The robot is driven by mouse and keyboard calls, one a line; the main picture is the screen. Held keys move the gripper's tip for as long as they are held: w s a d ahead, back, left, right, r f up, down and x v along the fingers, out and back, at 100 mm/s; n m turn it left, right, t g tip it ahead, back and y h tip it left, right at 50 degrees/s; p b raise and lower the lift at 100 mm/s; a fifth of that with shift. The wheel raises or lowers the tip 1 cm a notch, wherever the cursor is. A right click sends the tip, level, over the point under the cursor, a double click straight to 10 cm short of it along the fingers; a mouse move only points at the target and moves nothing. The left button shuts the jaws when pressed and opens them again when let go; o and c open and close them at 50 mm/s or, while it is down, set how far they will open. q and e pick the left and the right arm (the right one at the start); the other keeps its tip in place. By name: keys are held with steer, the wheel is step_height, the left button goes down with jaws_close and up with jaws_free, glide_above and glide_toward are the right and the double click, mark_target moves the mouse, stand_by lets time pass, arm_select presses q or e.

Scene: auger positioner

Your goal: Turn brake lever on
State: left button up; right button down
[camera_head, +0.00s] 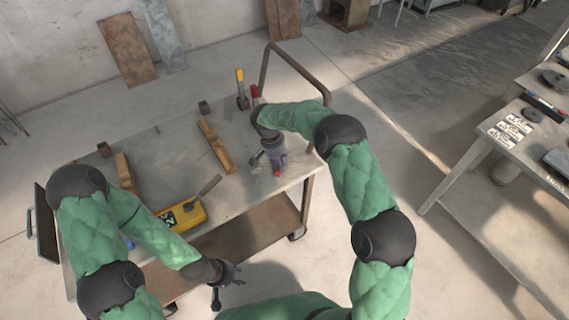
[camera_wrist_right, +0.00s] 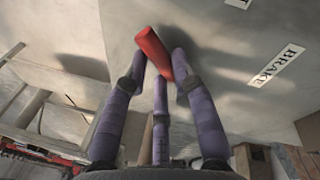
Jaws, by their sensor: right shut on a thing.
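In the right wrist view a red brake lever handle (camera_wrist_right: 153,52) stands out from a light grey panel surface, with a white "BRAKE" label (camera_wrist_right: 277,66) to its right. My right gripper (camera_wrist_right: 162,76) has its purple fingers closed around the red handle. In the head view my right gripper (camera_head: 277,162) is at the right end of the cart top, and a bit of the red handle (camera_head: 277,173) shows at its fingertips. My left gripper (camera_head: 228,278) is open and empty, in front of the cart and away from it.
The cart top (camera_head: 160,146) carries a yellow device (camera_head: 182,215), wooden pieces (camera_head: 216,147), and a yellow-handled lever (camera_head: 240,76) and red-handled lever (camera_head: 254,91) at the back. A bent metal rail (camera_head: 300,64) rises at the cart's right end. Another table (camera_head: 520,160) stands far right, with clear floor between.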

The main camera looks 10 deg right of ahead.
mark_target(272, 165)
steer(key=m, duration=0.2)
steer(key=w+a+m, duration=0.1)
steer(key=shift+w+a+m+g, duration=0.1)
steer(key=shift+a+m+g, duration=0.2)
steer(key=shift+m, duration=0.1)
steer(key=shift+w+a+m+y+p, duration=0.35)
steer(key=shift+w+m, duration=0.15)
steer(key=shift+m, duration=0.7)
steer(key=shift+w+a+m+y+p, duration=0.3)
steer(key=shift+w+m, duration=0.2)
steer(key=shift+m, duration=0.7)
steer(key=c, duration=1)
jaws_free()
steer(key=shift+w, duration=0.1)
step_height(272, 165, up, 12)
steer(key=w, duration=0.2)
steer(key=shift+a+f, duration=0.15)
steer(key=shift+a, duration=0.25)
